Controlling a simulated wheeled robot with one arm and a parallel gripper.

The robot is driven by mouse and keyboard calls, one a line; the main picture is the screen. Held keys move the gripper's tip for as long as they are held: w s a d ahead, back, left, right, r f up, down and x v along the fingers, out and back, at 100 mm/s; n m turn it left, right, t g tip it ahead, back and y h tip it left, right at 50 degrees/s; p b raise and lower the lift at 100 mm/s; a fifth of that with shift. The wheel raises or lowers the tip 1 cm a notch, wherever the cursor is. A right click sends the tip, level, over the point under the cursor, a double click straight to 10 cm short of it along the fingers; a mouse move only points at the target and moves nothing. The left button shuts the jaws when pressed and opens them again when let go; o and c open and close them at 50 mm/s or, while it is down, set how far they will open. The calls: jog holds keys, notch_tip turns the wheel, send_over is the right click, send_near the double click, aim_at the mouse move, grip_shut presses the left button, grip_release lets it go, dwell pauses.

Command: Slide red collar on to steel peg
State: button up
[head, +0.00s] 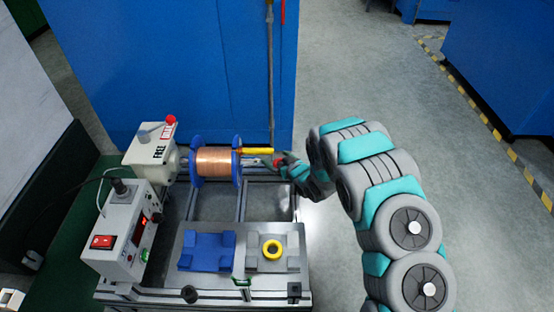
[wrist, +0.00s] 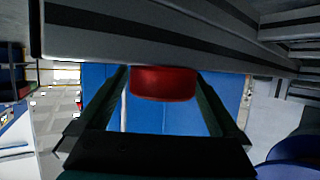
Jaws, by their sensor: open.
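The red collar (head: 277,162) is a small red piece at the right end of the winding rig, just right of the copper spool. In the wrist view the red collar (wrist: 163,83) sits between the two dark fingers, close to a grey metal bar. My gripper (head: 284,163) is at the collar, coming from the right. It is open, with a finger on each side of the collar in the wrist view (wrist: 163,100). I cannot tell whether the fingers touch it. The steel peg is not clearly distinguishable; the collar and gripper may cover it.
The copper spool (head: 217,161) with blue flanges stands left of the gripper, with a yellow piece (head: 257,151) beside it. A yellow ring (head: 271,250) and a blue holder (head: 207,251) sit at the front. A control box (head: 122,232) is at left. Open floor lies right.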

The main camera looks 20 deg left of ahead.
jog(key=v, duration=0.7)
jog(key=shift+s+d+r, duration=0.2)
jog(key=shift+s+d, duration=0.05)
dwell(0.5)
